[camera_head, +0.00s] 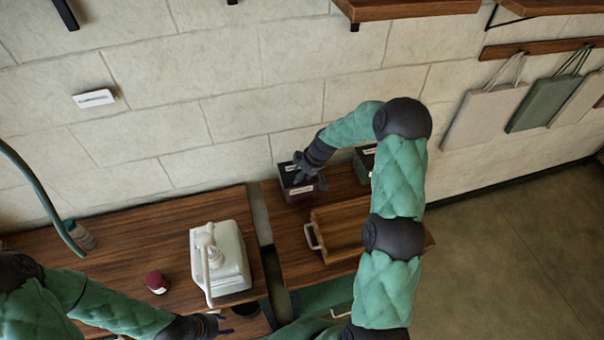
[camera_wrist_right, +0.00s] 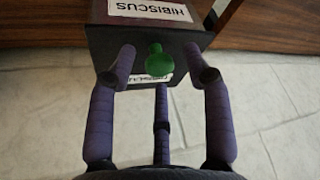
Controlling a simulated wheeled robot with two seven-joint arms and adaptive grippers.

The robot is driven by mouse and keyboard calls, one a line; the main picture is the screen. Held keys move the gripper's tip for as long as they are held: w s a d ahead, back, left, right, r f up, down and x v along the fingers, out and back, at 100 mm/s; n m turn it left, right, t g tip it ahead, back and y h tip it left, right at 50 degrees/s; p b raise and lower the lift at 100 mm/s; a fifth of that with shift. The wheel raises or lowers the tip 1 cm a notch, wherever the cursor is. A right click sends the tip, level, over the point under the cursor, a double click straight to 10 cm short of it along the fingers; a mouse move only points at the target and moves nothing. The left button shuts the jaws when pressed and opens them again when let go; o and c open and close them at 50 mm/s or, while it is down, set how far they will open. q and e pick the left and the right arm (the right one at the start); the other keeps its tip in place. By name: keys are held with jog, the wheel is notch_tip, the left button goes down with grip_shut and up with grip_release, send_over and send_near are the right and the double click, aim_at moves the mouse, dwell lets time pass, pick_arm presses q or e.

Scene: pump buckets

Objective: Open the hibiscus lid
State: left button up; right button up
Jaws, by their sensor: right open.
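The hibiscus box (camera_head: 297,192) is a dark box on the right-hand wooden table, near the wall. In the right wrist view, the box (camera_wrist_right: 140,45) carries a white HIBISCUS label, and a green knob (camera_wrist_right: 159,62) stands out from its lid. My right gripper (camera_head: 308,172) is at the box. In the right wrist view, the fingers of this gripper (camera_wrist_right: 162,76) are spread around the knob, with gaps on both sides. The lid looks shut. My left gripper (camera_head: 218,324) is low in the head view by the left table's front edge; its fingers are too dark to read.
A white pump bucket (camera_head: 222,262) and a dark red lidded item (camera_head: 157,282) stand on the left table. A wooden tray (camera_head: 345,228) with a white handle lies in front of the hibiscus box. Another dark box (camera_head: 364,153) is partly hidden behind my right arm.

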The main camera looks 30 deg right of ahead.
grip_shut()
jog(key=shift+w+d+r+g+p, duration=0.1)
jog(key=shift+w+r+g+p, duration=0.35)
jog(key=shift+r+p, duration=0.55)
jog(key=shift+w+g+y+p, duration=0.15)
jog(key=shift+g+y+p, duration=0.15)
jog(key=shift+p, duration=0.15)
jog(key=shift+w+d+r+g+p, duration=0.2)
jog(key=shift+w+r+g+p, duration=0.3)
jog(key=shift+g, duration=0.35)
jog(key=shift+w+d+r+m+g+y, duration=0.15)
jog(key=shift+w+r+m+g+y, duration=0.25)
jog(key=shift+w+r+g, duration=0.5)
jog(key=shift+s+f, duration=0.1)
jog(key=shift+s, duration=0.05)
grip_release()
